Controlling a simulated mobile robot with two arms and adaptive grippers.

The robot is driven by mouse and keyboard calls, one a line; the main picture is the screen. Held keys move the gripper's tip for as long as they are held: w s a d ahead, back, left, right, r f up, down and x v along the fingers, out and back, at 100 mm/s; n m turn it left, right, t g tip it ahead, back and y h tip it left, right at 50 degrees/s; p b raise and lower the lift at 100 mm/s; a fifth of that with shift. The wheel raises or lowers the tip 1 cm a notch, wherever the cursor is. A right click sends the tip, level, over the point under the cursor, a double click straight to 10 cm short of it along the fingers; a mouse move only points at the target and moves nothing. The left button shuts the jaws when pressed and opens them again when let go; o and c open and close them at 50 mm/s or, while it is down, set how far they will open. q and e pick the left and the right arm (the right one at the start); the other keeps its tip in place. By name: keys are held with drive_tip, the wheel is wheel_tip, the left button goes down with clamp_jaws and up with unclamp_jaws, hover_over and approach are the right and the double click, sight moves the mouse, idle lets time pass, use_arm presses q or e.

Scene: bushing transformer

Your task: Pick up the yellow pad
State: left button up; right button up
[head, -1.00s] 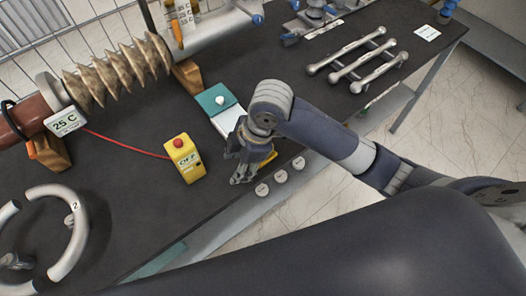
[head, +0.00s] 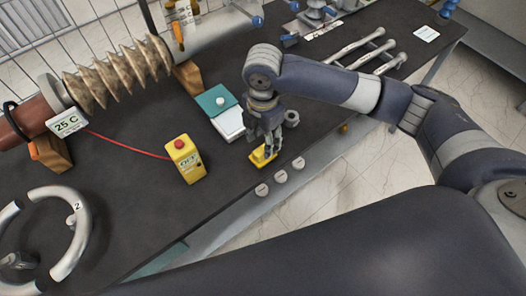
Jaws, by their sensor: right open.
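The yellow pad (head: 260,157) lies on the dark table close to its front edge, just right of the white-and-teal box. My right gripper (head: 266,149) is directly above it, pointing down, with its fingers open at the pad. The fingers cover part of the pad, and I cannot tell whether they touch it. My left gripper is not in view.
A yellow box with a red button (head: 185,159) stands left of the pad. The white-and-teal box (head: 221,110) is close behind the gripper. Metal bars (head: 382,57) lie at the back right. Round knobs (head: 280,177) line the table's front edge.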

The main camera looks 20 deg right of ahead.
drive_tip(key=shift+w+f+p, duration=0.15)
drive_tip(key=shift+f+p, duration=0.7)
drive_tip(key=shift+f, duration=1.9)
clamp_jaws()
